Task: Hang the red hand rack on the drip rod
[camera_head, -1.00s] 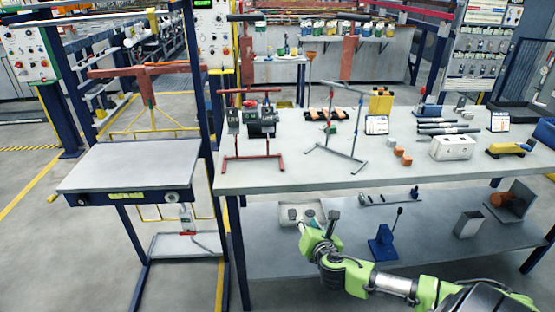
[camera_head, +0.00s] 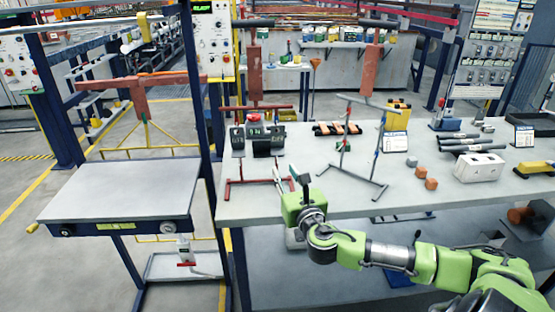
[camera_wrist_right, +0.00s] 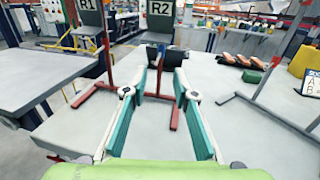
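The red rack (camera_head: 243,182) stands upright at the left end of the table, with a red top bar and red feet. Dark plates hang on it; in the right wrist view they are tagged R1 (camera_wrist_right: 88,14) and R2 (camera_wrist_right: 160,18). My right gripper (camera_head: 291,178) is in front of the rack's right side, above the table's front edge. In the right wrist view its teal-padded fingers (camera_wrist_right: 152,92) are apart, with a red foot visible between them and nothing held. I cannot tell for certain which bar is the drip rod. My left gripper is out of view.
A grey stand (camera_head: 358,150) is right of the red rack. A grey side table (camera_head: 120,190) and blue post (camera_head: 205,130) stand left.

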